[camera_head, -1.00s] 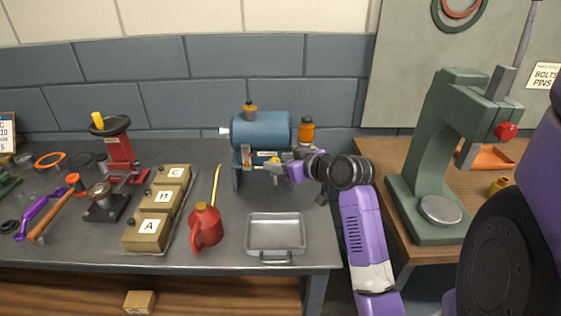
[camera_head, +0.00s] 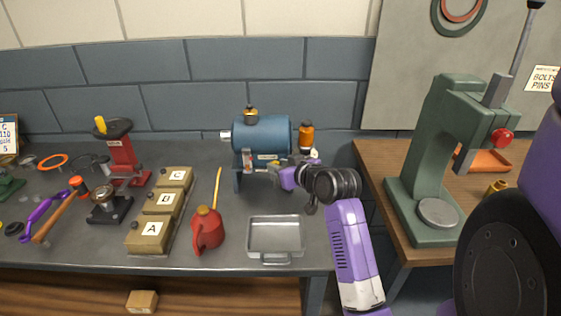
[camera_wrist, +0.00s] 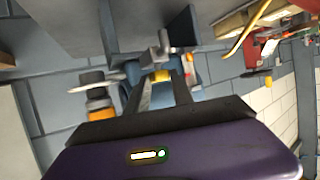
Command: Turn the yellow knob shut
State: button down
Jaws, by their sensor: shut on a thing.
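The blue casing (camera_head: 262,134) lies on its stand at the back of the grey bench, with a brass-coloured cap on top. My gripper (camera_head: 275,171) reaches in from the right to the casing's lower front. In the wrist view, the two fingers of my gripper (camera_wrist: 164,92) are shut on the yellow knob (camera_wrist: 160,76), whose yellow surface shows between their tips. The blue casing (camera_wrist: 200,72) is behind it, partly hidden by the fingers. In the head view, the knob is mostly hidden by my gripper and too small to read its turn.
A metal tray (camera_head: 275,256) and a red oil can (camera_head: 208,232) are in front. Boxes A, B, C (camera_head: 150,232) stand left. A green press (camera_head: 440,150) is on the right bench.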

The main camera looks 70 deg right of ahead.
jog(key=m+p, duration=0.1)
jog(key=m+g+h+p, duration=0.1)
jog(key=shift+w+a+r+g+h+p, duration=0.3)
jog(key=shift+a+p, duration=0.05)
jog(key=shift+w+a+f+m+g+h+p, duration=0.1)
jog(key=shift+w+m+g+h+p, duration=0.05)
jog(key=shift+m+g+h+p, duration=0.3)
jog(key=shift+w+f+m+g+h+p, duration=0.1)
jog(key=shift+m+g+h+p, duration=0.1)
jog(key=shift+m+g+h, duration=0.35)
jog(key=m+g, duration=0.1)
jog(key=m+g+h+b, duration=0.1)
jog(key=shift+w+a+m+g, duration=0.1)
jog(key=shift+w+m+g, duration=0.15)
jog(key=shift+m+g, duration=0.05)
jog(key=shift+w+f+m+g+h+b, duration=0.1)
jog(key=shift+m+g+h+b, duration=0.3)
jog(key=shift+m+g, duration=0.55)
jog(key=shift+g, duration=0.25)
jog(key=c, duration=1.1)
grip_release()
jog(key=b+v, duration=0.1)
jog(key=v, duration=0.6)
jog(key=shift+a+r+b, duration=0.25)
jog(key=shift+a+b, duration=0.05)
jog(key=shift+a, duration=0.05)
